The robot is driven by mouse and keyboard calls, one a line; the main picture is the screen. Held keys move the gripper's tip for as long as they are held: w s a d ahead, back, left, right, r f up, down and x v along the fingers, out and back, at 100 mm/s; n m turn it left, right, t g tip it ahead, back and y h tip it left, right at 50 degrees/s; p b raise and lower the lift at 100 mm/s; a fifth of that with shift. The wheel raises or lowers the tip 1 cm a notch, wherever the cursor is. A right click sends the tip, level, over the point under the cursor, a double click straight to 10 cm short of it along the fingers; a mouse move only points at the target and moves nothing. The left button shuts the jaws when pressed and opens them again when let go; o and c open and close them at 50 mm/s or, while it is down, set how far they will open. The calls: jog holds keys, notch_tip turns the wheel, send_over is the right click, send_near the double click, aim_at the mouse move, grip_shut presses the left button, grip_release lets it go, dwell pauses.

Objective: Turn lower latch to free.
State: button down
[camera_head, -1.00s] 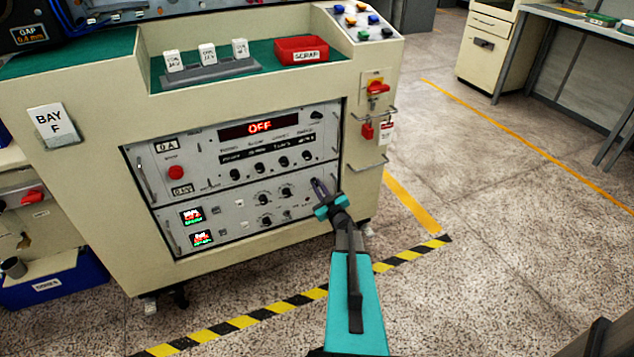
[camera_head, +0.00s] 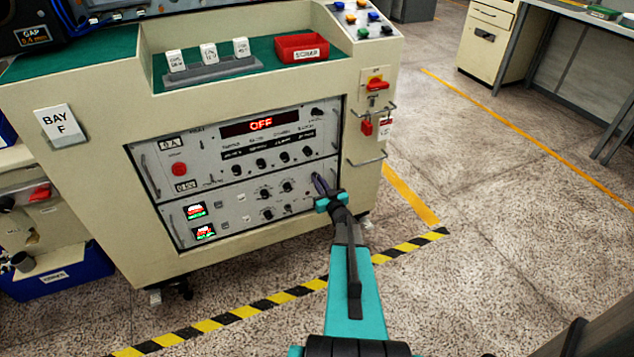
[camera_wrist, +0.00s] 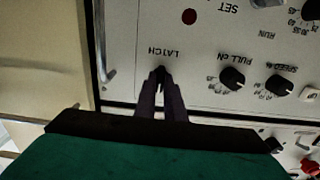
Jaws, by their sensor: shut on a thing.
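The lower latch is on the right end of the lower panel (camera_head: 238,228), beside its handle. In the wrist view its label "LATCH" (camera_wrist: 166,52) shows upside down, with a small dark piece of the latch (camera_wrist: 160,77) between the fingertips. My gripper (camera_head: 319,181) reaches the panel from the front right. In the wrist view my gripper (camera_wrist: 160,85) has its two dark fingers close together on the latch. The fingers hide most of the latch, so I cannot tell which way it is turned.
The upper panel (camera_head: 195,150) shows "OFF" on its display (camera_head: 260,125). A red switch (camera_head: 377,84) is on the cabinet's right side.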

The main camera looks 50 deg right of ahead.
jog(key=c, duration=1.8)
grip_release()
jog(key=shift+c, duration=0.2)
jog(key=shift+s, duration=0.1)
jog(key=v, duration=1.3)
jog(key=shift+s+a, duration=0.2)
jog(key=shift+s, duration=0.05)
jog(key=shift+f, duration=0.1)
